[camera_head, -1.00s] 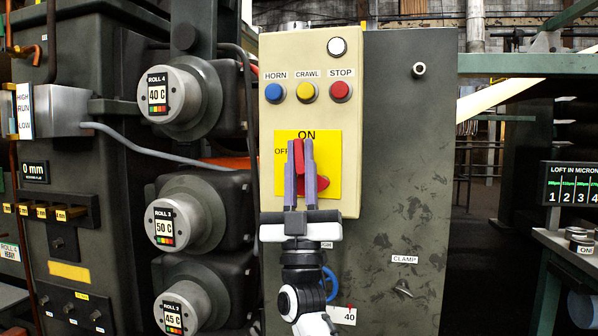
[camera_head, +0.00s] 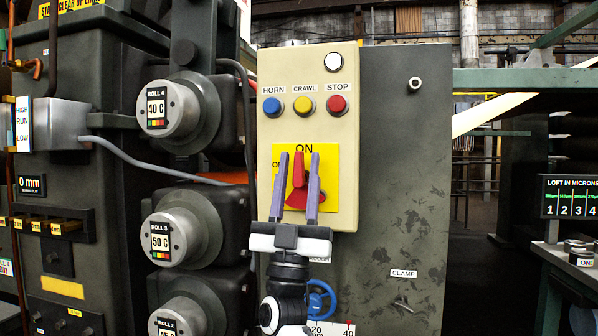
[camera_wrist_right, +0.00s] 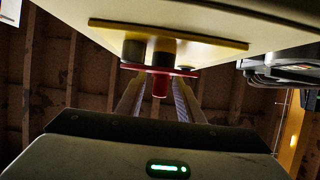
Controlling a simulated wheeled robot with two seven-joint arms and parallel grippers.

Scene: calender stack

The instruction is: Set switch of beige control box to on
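The beige control box (camera_head: 264,132) is fixed to a dark grey panel. On its lower part is a yellow plate (camera_head: 330,160) with a red rotary switch (camera_head: 298,170). The red handle points up toward the ON label (camera_head: 304,149). My right gripper (camera_head: 299,158) is open in front of the switch, its purple fingers on either side of the handle with gaps. In the right wrist view the red switch (camera_wrist_right: 159,84) shows below the yellow plate (camera_wrist_right: 205,43), between the open fingers. My left gripper is not in view.
Blue HORN (camera_head: 272,106), yellow CRAWL (camera_head: 304,105) and red STOP (camera_head: 337,105) buttons sit above the switch, with a white button (camera_head: 334,62) higher up. Roll housings (camera_head: 185,225) stand close on the left. A CLAMP handle (camera_head: 403,305) is lower right.

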